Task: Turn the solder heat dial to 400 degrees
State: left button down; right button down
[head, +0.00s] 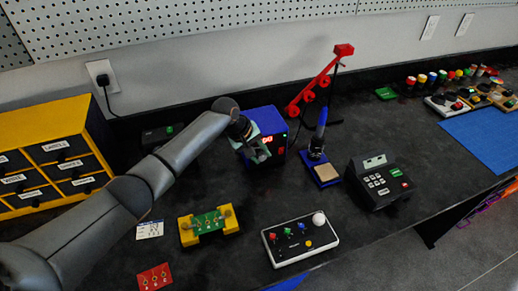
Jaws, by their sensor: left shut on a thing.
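The solder station (266,117) is a blue box with a dark front near the middle of the bench in the head view. Its front has a lit red display, too small to read surely, and a small red spot at its right. My left gripper (260,155) is at the lower left of that front, shut on the heat dial. The dial itself is hidden behind the fingers, so its setting cannot be read. My right gripper is not in view.
A soldering iron (319,135) stands upright in its blue holder (325,173), close right of the station. A red-armed stand (315,85) rises behind. A black keypad device (379,182), a white control box (301,240) and a yellow circuit-board holder (208,225) occupy the front. Bench between them is clear.

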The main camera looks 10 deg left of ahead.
pick_arm(q)
jog(key=shift+d+r+y, duration=0.1)
jog(key=shift+r+y, duration=0.1)
jog(key=shift+y, duration=0.1)
jog(key=shift+w+d+f+g+y, duration=0.1)
jog(key=shift+w+f+g+y, duration=0.05)
jog(key=shift+g+y, duration=0.45)
jog(key=shift+f+g+y+b, duration=0.15)
jog(key=shift+g+y+b, duration=0.2)
jog(key=shift+b, duration=0.25)
jog(key=shift+y+b, duration=0.35)
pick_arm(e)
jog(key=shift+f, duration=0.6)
pick_arm(q)
jog(key=c, duration=0.5)
grip_release()
jog(key=shift+r, duration=0.2)
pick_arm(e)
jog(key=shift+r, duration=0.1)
